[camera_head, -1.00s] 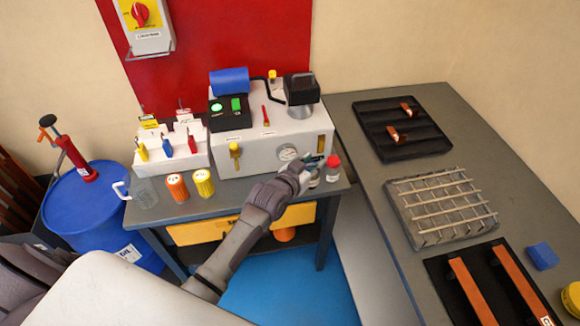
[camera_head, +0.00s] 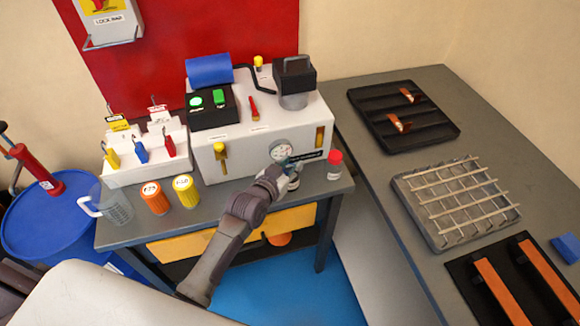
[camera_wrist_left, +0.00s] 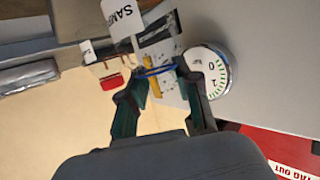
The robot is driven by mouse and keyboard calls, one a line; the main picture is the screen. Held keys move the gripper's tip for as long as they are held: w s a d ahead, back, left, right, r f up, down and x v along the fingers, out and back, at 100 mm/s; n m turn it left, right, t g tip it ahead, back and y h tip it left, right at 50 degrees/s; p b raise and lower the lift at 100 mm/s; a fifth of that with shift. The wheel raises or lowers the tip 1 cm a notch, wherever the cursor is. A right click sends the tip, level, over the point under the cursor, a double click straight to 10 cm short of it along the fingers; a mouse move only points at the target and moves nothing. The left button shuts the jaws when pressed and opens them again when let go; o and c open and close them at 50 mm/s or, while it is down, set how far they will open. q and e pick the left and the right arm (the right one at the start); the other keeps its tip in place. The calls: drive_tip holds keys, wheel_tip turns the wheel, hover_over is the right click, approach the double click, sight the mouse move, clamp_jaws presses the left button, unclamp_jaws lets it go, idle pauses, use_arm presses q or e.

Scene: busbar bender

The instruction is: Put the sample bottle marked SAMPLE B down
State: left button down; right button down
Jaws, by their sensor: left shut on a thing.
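My left gripper (camera_head: 289,165) is at the front right of the machine bench, just before the gauge. It is shut on a small pale bottle (camera_head: 294,183), mostly hidden by the hand; its marking is not readable in the head view. In the left wrist view the two fingers (camera_wrist_left: 162,82) are close around a blue ring, and a white label reading "SAM" (camera_wrist_left: 122,18) shows beyond them. I cannot tell whether the bottle's base touches the bench. A red-capped bottle (camera_head: 334,166) stands just to the right. My right gripper is not in view.
The white machine (camera_head: 260,135) with its gauge (camera_head: 281,150) stands close behind the hand. Orange (camera_head: 155,198) and yellow (camera_head: 187,191) containers and a clear jug (camera_head: 115,208) stand to the left. The bench top (camera_head: 225,197) is clear between the yellow container and the hand.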

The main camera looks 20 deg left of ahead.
use_arm(q)
drive_tip(key=shift+s+r, duration=0.1)
drive_tip(key=shift+s, duration=0.15)
drive_tip(key=c, duration=1.2)
unclamp_jaws()
drive_tip(key=shift+d, duration=0.1)
drive_tip(key=o, duration=0.4)
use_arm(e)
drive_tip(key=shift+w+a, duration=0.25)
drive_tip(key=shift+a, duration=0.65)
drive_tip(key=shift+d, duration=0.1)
use_arm(q)
drive_tip(key=shift+r, duration=0.2)
drive_tip(key=shift+b+v, duration=0.45)
drive_tip(key=shift+v, duration=5.5)
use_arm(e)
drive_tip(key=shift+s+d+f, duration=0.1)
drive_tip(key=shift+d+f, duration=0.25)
